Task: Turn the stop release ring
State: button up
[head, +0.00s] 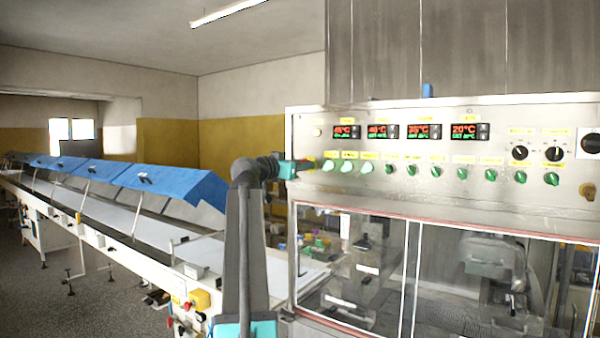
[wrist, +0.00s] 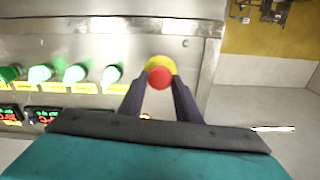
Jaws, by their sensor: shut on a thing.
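The stop release ring is a red knob (wrist: 160,77) with a yellow collar (wrist: 160,63) behind it, on the steel panel in the wrist view. My gripper (wrist: 159,84) has its two dark fingers on either side of the red knob and is shut on it. In the head view my gripper (head: 306,165) reaches the panel's left edge, just left of the green lights. There the knob is mostly hidden by the gripper, with only a little red and yellow showing.
The steel control panel (head: 380,118) carries several lit green buttons (head: 348,167), green knobs (head: 436,171) and red-green displays (head: 418,131). In the wrist view lit green buttons (wrist: 75,74) lie left of the fingers. A long conveyor (head: 120,220) with blue covers (head: 160,180) runs off at left.

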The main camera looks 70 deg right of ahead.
jog(key=shift+w+d+m+b, duration=0.1)
jog(key=shift+m+b, duration=0.3)
jog(key=shift+b, duration=0.45)
jog(key=m+b, duration=0.4)
jog(key=b, duration=0.5)
jog(key=shift+r+m, duration=0.1)
jog(key=shift+m, duration=0.3)
jog(key=shift+r+m+b, duration=0.1)
jog(key=shift+m+b, duration=0.3)
jog(key=shift+b, duration=0.3)
